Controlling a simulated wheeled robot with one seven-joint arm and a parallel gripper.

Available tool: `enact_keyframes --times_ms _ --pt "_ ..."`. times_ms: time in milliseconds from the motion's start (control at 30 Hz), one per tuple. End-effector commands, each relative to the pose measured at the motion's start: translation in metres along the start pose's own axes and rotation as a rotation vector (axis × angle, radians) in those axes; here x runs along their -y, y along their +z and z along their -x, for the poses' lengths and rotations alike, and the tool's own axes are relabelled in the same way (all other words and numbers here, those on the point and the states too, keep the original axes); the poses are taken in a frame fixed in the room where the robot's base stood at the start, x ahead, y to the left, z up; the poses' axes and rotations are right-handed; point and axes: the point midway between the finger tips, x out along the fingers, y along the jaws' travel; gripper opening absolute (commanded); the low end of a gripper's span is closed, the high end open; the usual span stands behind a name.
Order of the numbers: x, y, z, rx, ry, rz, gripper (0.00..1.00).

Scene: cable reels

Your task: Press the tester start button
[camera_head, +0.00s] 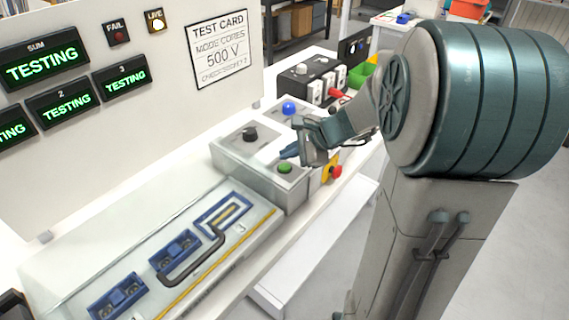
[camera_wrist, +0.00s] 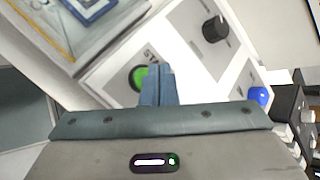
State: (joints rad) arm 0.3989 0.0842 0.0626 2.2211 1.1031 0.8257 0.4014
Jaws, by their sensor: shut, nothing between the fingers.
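The green start button (camera_head: 285,168) sits on the sloped top of a grey tester box (camera_head: 240,172). In the wrist view the green button (camera_wrist: 139,77) shows just left of my fingertips, with part of the label "STA" beside it. My gripper (camera_head: 290,151) is shut and empty, its blue fingertips close above the panel near the button. In the wrist view the closed fingers (camera_wrist: 158,84) point at the panel and partly cover the area right of the button. I cannot tell whether they touch anything. The displays (camera_head: 45,60) read "TESTING", and the amber LIVE lamp (camera_head: 155,21) is lit.
A black knob (camera_head: 250,134) and a blue button (camera_head: 289,108) are on the panels behind. A red emergency button on yellow (camera_head: 335,172) is right of the box.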

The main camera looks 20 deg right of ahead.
Motion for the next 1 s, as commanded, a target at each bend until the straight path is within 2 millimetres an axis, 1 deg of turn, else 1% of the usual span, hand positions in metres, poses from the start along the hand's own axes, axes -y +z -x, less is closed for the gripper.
enact_keyframes --times_ms 33,100,400,1000 --pt "0.005 0.005 0.006 0.000 -0.001 0.001 0.00" --pt "0.009 0.009 0.012 0.000 -0.001 0.001 0.00" --pt "0.022 0.022 0.030 -0.001 -0.002 0.000 0.00" --pt "0.022 0.021 0.030 0.000 -0.001 0.000 0.00"
